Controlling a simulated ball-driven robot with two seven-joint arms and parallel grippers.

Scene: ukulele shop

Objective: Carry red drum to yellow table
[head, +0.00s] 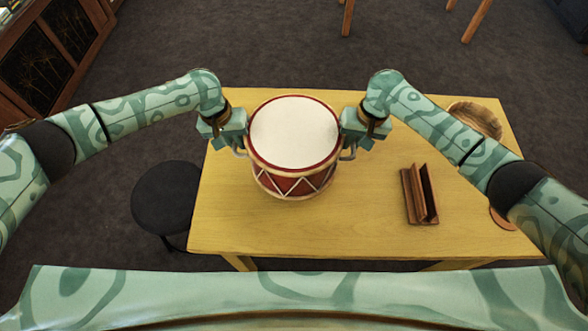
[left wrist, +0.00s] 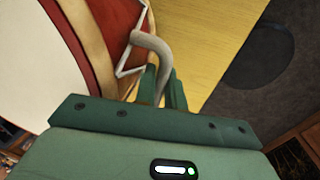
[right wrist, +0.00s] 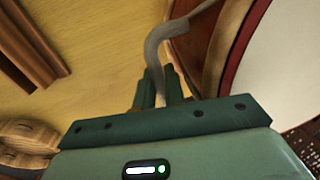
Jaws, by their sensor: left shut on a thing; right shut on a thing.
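The red drum (head: 290,183) has a white top and pale zigzag cords, and it is upright over the left part of the yellow table (head: 350,225). I cannot tell whether its base touches the table. My left gripper (head: 238,146) is shut on the drum's grey handle on its left side; the handle also shows in the left wrist view (left wrist: 154,48). My right gripper (head: 346,146) is shut on the handle on the right side, which shows in the right wrist view (right wrist: 160,40). The drum's far side and underside are hidden.
A brown wooden slotted holder (head: 420,194) stands on the table right of the drum. A round wooden bowl (head: 475,120) is at the back right, partly behind my right arm. A black round stool (head: 166,197) stands left of the table. The table's front middle is clear.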

